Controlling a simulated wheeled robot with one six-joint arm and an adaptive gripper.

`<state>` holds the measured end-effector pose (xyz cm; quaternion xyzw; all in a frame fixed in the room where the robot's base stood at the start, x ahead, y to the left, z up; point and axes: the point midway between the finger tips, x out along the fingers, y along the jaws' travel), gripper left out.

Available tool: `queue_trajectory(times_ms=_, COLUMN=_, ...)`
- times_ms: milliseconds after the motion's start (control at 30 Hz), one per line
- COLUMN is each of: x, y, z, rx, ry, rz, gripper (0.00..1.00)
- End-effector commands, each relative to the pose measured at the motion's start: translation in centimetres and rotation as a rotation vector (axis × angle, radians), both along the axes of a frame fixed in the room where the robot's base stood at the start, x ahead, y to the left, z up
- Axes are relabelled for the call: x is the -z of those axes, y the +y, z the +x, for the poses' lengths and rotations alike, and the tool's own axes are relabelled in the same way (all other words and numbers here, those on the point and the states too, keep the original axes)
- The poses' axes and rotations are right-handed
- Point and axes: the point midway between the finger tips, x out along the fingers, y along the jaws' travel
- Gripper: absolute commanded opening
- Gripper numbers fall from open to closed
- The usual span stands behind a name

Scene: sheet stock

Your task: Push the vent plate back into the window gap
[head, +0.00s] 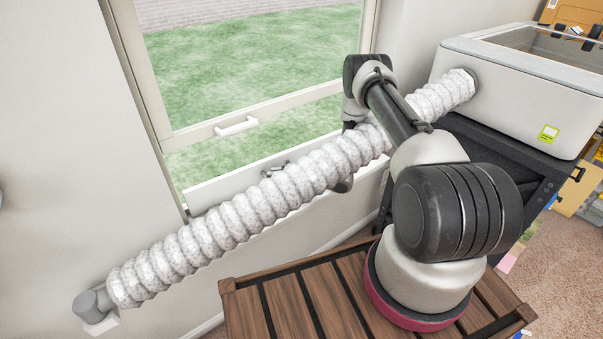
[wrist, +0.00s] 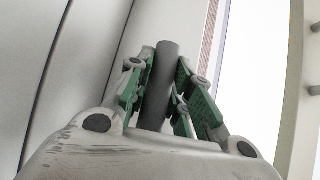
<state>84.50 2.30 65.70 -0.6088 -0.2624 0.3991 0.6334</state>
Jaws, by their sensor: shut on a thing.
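The white vent plate (head: 225,184) is a long flat board along the lower part of the window opening in the head view. Open space with grass shows between its top edge and the raised sash (head: 290,108). In the wrist view my gripper (wrist: 168,92) is shut, its green-padded fingers on both sides of a dark grey upright bar (wrist: 160,85). In the head view small grey parts show at the plate's top edge, and the hose hides most of my gripper. I cannot see clearly how the bar joins the plate.
A ribbed silver hose (head: 250,208) runs in front of the plate, from a grey elbow (head: 92,303) at lower left to a white machine (head: 510,95) on a dark cabinet (head: 505,165). A white handle (head: 236,127) sticks out from the sash.

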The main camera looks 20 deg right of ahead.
Motion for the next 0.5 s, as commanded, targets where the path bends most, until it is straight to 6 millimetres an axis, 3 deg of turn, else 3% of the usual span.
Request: queue_trajectory(times_ms=500, x=0.1, y=0.5, z=1.5, rx=0.002, ry=0.000, rz=-0.002, gripper=0.00)
